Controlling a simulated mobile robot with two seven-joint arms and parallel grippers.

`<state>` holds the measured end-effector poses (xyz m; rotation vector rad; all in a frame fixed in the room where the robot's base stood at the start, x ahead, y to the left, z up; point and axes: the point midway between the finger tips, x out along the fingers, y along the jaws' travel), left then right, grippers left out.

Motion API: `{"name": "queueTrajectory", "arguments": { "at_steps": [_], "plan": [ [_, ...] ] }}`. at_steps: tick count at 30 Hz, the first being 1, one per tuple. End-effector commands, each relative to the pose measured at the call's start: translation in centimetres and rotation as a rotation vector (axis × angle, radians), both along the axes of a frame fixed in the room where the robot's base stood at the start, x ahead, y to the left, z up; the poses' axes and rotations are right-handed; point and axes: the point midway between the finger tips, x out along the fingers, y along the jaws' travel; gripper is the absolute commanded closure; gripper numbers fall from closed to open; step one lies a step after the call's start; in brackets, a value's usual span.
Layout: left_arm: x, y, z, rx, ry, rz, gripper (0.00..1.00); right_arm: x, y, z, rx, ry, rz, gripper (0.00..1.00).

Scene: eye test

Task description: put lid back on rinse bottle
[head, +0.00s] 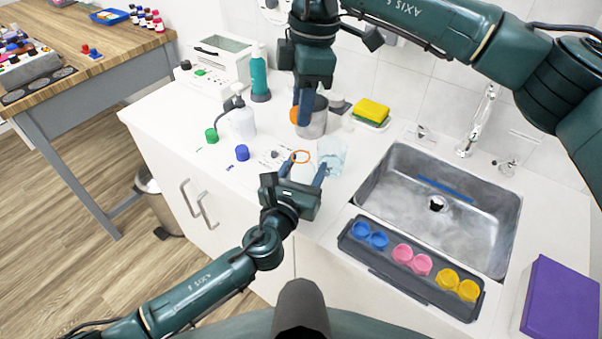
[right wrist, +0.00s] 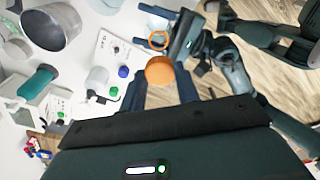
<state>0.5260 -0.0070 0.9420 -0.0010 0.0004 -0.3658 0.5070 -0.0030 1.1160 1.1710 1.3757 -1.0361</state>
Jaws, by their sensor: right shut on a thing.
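My right gripper (head: 305,112) hangs above the counter, shut on an orange lid (head: 295,115). The lid shows between its fingertips in the right wrist view (right wrist: 160,70). My left gripper (head: 305,168) is below it near the counter's front edge, with its fingers apart. An orange ring (head: 301,157), likely the rinse bottle's open rim, shows between the left fingers. The ring also shows in the right wrist view (right wrist: 158,40), apart from the lid. The bottle's body cannot be made out, so I cannot tell whether the left fingers touch it.
A clear beaker (head: 333,153) stands right of the left fingers. Behind are a metal pot (head: 315,122), a white spout bottle (head: 242,120) and a teal bottle (head: 259,75). Green (head: 211,135) and blue (head: 242,152) caps lie left. A sink (head: 400,190) is at right.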

Motion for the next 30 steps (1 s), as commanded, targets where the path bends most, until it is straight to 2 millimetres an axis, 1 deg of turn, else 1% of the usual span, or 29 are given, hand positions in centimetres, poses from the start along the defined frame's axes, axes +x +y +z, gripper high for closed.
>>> {"name": "queueTrajectory", "arguments": {
  "at_steps": [9, 11, 26, 30],
  "plan": [
    [0.0, 0.0, 0.0, 0.000, 0.001, 0.000, 0.89, 0.0, 0.0, -4.2, 0.001, 0.003, -0.001, 0.89],
    [0.0, 0.0, 0.0, 0.000, 0.001, 0.000, 0.89, -0.1, 0.0, -4.8, 0.001, 0.003, 0.000, 0.89],
    [0.0, 0.0, 0.0, 0.000, 0.001, 0.000, 0.89, 0.0, 0.0, -4.9, 0.003, 0.001, 0.000, 0.89],
    [0.0, 0.0, 0.0, 0.000, 0.001, 0.000, 0.89, 0.0, 0.0, -5.4, 0.004, 0.002, -0.001, 0.89]
  ]
}}
